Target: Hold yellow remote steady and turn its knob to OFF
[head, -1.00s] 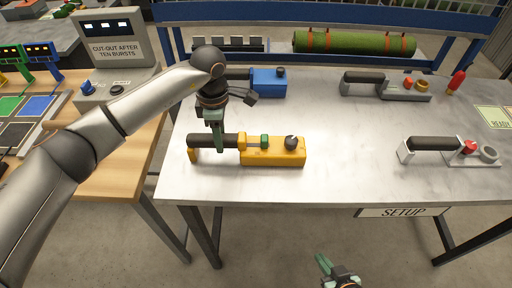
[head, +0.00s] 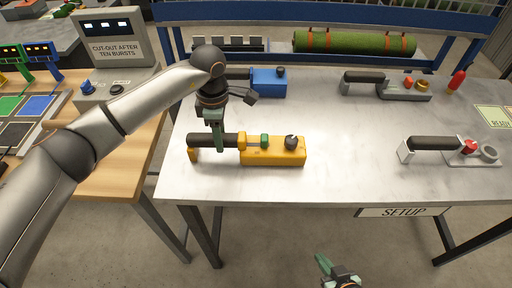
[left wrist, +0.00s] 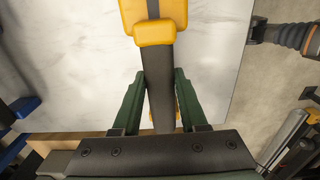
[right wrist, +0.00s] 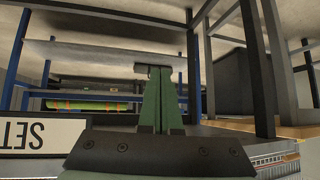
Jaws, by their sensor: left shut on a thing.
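The yellow remote (head: 272,152) lies on the grey table, its black handle (head: 228,140) pointing left. A dark round knob (head: 291,143) with a pale mark sits on top of its right part, and a green button (head: 264,140) is left of the knob. The knob's setting is too small to read. My left gripper (head: 218,146) comes down from above and is shut on the black handle; in the left wrist view its green fingers flank the handle (left wrist: 158,90). My right gripper (head: 323,262) is below the table's front edge, apart from the remote. Its fingers are together and empty in the right wrist view (right wrist: 160,75).
A blue remote (head: 268,82) lies behind the yellow one. A grey remote (head: 400,88) and a white one (head: 445,145) lie to the right. The table (head: 345,180) is clear right of the yellow remote. Its front edge lies between my right gripper and the tabletop.

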